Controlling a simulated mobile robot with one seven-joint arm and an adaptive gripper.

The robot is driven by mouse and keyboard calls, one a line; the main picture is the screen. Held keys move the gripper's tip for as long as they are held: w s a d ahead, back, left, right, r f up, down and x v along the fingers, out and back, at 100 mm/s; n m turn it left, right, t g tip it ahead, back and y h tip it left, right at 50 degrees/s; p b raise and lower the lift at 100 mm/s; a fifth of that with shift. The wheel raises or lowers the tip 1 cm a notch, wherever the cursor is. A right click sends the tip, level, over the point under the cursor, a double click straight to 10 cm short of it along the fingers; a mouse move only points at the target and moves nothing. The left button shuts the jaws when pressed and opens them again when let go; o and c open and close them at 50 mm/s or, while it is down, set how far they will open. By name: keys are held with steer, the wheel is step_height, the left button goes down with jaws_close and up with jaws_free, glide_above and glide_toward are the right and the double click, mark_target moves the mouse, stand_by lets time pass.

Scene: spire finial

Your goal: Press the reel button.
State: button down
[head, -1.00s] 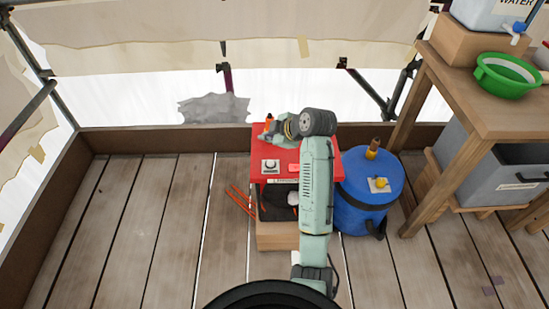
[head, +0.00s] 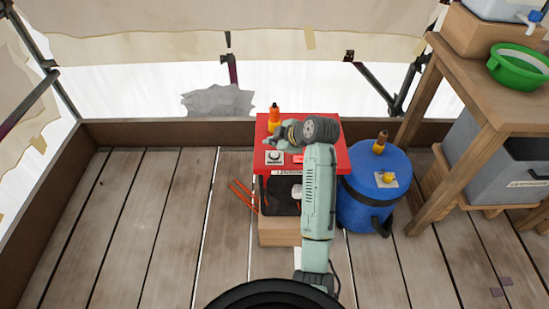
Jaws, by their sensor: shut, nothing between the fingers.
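A red-topped stand (head: 330,155) is in the middle of the head view. On its front left is a pale square plate with a round dark-rimmed button or knob (head: 275,157). A small red piece (head: 297,158) is beside it, hard to tell from the red top. A blue drum (head: 362,205) to the right bears a yellow knob (head: 389,177) on a pale plate. I cannot tell for certain which is the reel button. My gripper (head: 282,137) is over the red top, behind the plate, shut and empty. Its fingertips are too small to make out.
An orange bottle-like thing (head: 274,117) stands at the back left of the red top, near my wrist. A brown-topped fitting (head: 381,142) rises from the drum. Orange rods (head: 243,197) lie left of the stand. A wooden table (head: 470,100) is at right. The floor at left is clear.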

mark_target(273, 155)
steer(key=shift+f+b, duration=0.45)
steer(key=shift+f, duration=0.7)
stand_by(0.5)
steer(key=shift+f+b, duration=0.35)
steer(key=shift+f, duration=0.05)
steer(key=shift+f+b, duration=0.4)
steer(key=shift+f, duration=0.05)
stand_by(0.5)
stand_by(0.3)
steer(key=shift+r+p, duration=0.55)
steer(key=shift+r, duration=0.35)
steer(key=shift+r+p, duration=1.7)
steer(key=shift+r, duration=0.85)
